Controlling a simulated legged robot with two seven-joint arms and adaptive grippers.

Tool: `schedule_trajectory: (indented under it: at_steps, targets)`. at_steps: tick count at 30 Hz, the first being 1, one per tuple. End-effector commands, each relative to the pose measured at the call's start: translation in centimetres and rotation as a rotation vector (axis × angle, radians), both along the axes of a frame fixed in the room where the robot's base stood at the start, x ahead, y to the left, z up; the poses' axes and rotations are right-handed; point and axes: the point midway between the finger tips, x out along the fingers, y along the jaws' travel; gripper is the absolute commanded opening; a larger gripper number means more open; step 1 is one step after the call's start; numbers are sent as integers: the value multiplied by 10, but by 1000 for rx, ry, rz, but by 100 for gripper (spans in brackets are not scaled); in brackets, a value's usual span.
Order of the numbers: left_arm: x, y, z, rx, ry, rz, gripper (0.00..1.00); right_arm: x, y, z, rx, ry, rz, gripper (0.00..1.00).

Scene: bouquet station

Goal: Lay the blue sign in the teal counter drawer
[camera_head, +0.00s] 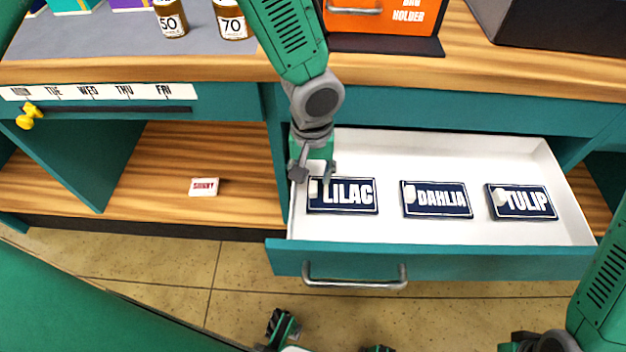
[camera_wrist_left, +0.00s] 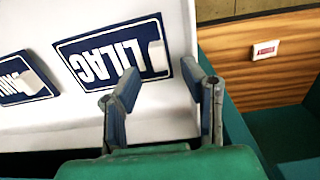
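The teal counter drawer (camera_head: 430,262) is pulled open, with a white inside. Three dark blue signs with white letters and small white knobs lie flat in it: LILAC (camera_head: 345,205) at left, DAHLIA (camera_head: 440,207) in the middle, TULIP (camera_head: 525,208) at right. My left gripper (camera_head: 313,174) is over the drawer's left end, by the LILAC sign's left edge. In the left wrist view its fingers (camera_wrist_left: 163,98) are apart with nothing between them; the LILAC sign (camera_wrist_left: 95,62) lies just beyond, its knob showing.
The counter (camera_head: 200,66) runs above the drawer. A yellow item (camera_head: 29,115) hangs by a weekday strip (camera_head: 98,92). A small red-lettered card (camera_head: 204,187) lies on the lower shelf at left. An orange holder (camera_head: 383,15) stands on the counter. White drawer floor is bare around the signs.

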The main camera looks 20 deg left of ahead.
Motion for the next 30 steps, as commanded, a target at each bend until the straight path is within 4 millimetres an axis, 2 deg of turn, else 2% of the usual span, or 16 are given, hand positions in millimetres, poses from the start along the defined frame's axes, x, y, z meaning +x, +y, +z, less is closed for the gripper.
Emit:
schedule_trajectory:
  at_steps: [1, 6, 12, 30]
  targets:
    - [1, 0, 16, -1, -3, -1, 37, 0, 0, 5, 0, 0, 0, 40]
    - [0, -1, 49, 1, -2, -1, 37, 0, 0, 13, 0, 0, -1, 40]
    - [1, 0, 70, -1, 0, -1, 37, 0, 0, 16, -1, 0, -1, 40]
    - [0, 0, 73, 0, 1, -2, 37, 0, 0, 16, 0, 0, -1, 40]
